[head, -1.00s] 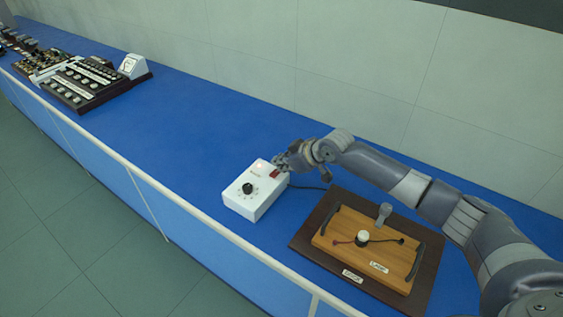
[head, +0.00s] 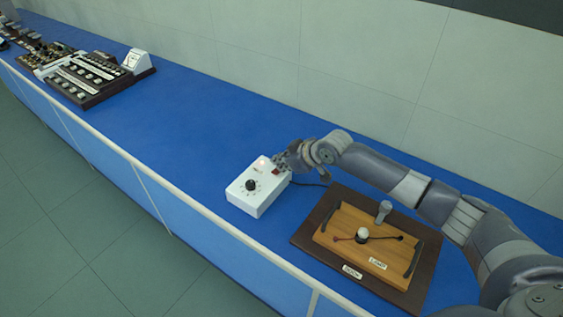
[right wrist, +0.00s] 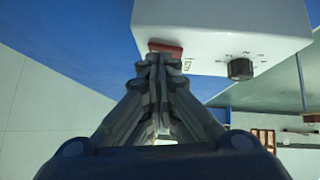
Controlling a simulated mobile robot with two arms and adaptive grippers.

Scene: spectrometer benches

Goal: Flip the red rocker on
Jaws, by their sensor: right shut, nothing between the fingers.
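The red rocker (head: 276,171) is on the top of a white box (head: 250,201), near its far right corner. A black dial knob (head: 251,185) sits on the same face, and a small pale pinkish lamp (head: 262,162) looks lit. My right gripper (head: 281,161) is shut and empty, with its fingertips at the rocker and partly covering it. In the right wrist view, the closed fingertips (right wrist: 158,58) are right at the edge of the red rocker (right wrist: 165,47). I cannot tell whether they touch or press it. My left gripper is not in view.
A wooden lamp board (head: 345,255) on a dark base lies right of the box, under my right arm. A dark cable runs from the box. Panels with knobs (head: 85,80) and a white meter (head: 137,62) stand far left. The blue bench between is clear.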

